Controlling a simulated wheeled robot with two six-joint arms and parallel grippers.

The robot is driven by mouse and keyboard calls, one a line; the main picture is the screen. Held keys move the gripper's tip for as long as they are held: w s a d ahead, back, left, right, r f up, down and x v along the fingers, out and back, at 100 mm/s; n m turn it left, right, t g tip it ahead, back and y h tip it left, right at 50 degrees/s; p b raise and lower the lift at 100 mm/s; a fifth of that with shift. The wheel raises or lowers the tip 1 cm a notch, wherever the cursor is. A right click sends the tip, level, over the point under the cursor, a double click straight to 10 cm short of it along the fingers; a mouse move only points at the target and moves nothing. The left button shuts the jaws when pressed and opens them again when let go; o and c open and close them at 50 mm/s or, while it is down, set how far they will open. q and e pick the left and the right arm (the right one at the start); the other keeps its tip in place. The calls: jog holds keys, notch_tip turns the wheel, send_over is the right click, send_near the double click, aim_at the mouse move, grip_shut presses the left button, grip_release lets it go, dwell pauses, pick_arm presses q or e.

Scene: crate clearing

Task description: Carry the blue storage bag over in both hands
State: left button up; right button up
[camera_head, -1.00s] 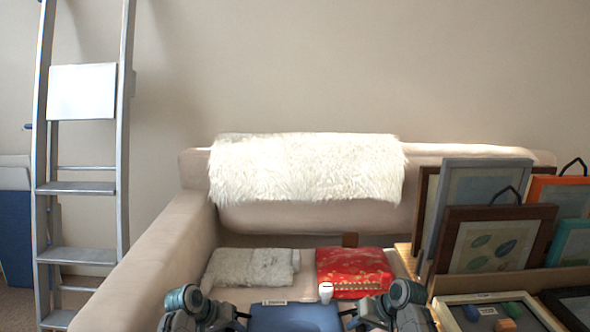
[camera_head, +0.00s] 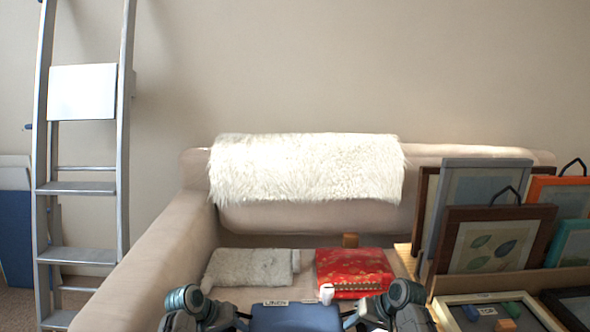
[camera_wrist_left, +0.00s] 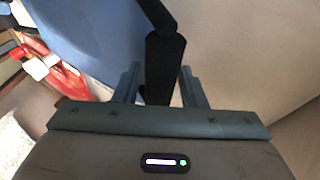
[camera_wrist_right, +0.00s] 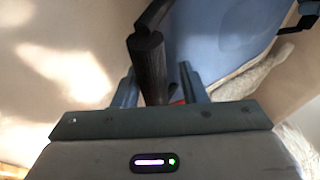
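The blue storage bag (camera_head: 296,319) shows at the bottom centre of the head view, with a white label on its top edge; its lower part is cut off. Its blue side fills much of the left wrist view (camera_wrist_left: 95,35) and the right wrist view (camera_wrist_right: 215,40). My left gripper (camera_wrist_left: 161,88) has a black bag handle (camera_wrist_left: 163,60) between its close-set fingers. My right gripper (camera_wrist_right: 160,88) likewise has the other black handle (camera_wrist_right: 146,58) between its fingers. The bag hangs between both grippers in front of the sofa.
A beige sofa (camera_head: 160,255) stands ahead, with a grey fluffy cushion (camera_head: 250,268) and a red patterned bundle (camera_head: 354,270) on its seat. A small white object (camera_head: 326,293) is near the bundle. Picture frames (camera_head: 495,240) crowd the right. A ladder (camera_head: 82,189) stands left.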

pick_arm(q)
jog(key=shift+r, duration=0.1)
pick_arm(e)
jog(key=shift+d+r, duration=0.1)
